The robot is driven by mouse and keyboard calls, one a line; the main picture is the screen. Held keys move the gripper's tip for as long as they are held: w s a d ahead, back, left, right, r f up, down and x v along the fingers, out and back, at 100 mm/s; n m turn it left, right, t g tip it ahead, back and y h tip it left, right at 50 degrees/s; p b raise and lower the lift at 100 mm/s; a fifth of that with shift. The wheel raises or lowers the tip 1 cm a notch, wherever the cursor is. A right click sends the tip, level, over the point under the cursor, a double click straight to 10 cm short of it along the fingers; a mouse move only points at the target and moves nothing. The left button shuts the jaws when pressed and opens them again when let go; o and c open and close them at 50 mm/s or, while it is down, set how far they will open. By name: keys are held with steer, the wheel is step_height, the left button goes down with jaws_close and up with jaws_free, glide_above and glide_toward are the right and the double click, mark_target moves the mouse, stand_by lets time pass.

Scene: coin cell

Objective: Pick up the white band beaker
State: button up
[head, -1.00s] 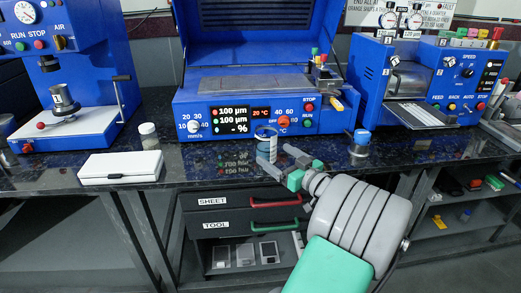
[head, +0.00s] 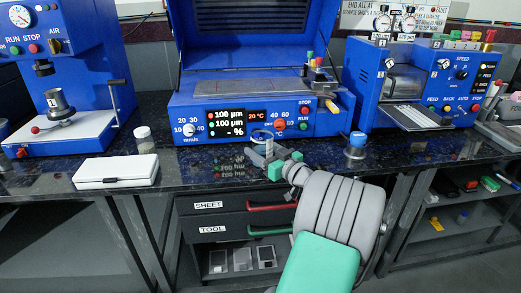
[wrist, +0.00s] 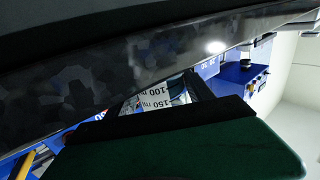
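The beaker (head: 262,135) stands near the front of the dark counter, before the blue machine with the display. Its clear upper part shows in the head view; its lower part is hidden by my gripper. In the wrist view the beaker (wrist: 152,98) shows printed "100 ml" and "150 ml" marks, partly covered by a black finger. My gripper (head: 264,152) is low over the counter edge, its fingers apart and reaching toward the beaker. I cannot tell whether a finger touches the glass. A white band is not clearly visible.
A blue-capped jar (head: 357,146) stands to the right on the counter. A vial (head: 145,140) and a white case (head: 117,168) are to the left. The blue display machine (head: 240,125) is close behind the beaker. Drawers (head: 222,206) lie below the counter edge.

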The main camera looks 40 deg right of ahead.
steer(key=c, duration=1)
steer(key=shift+c, duration=0.3)
steer(key=shift+r, duration=0.1)
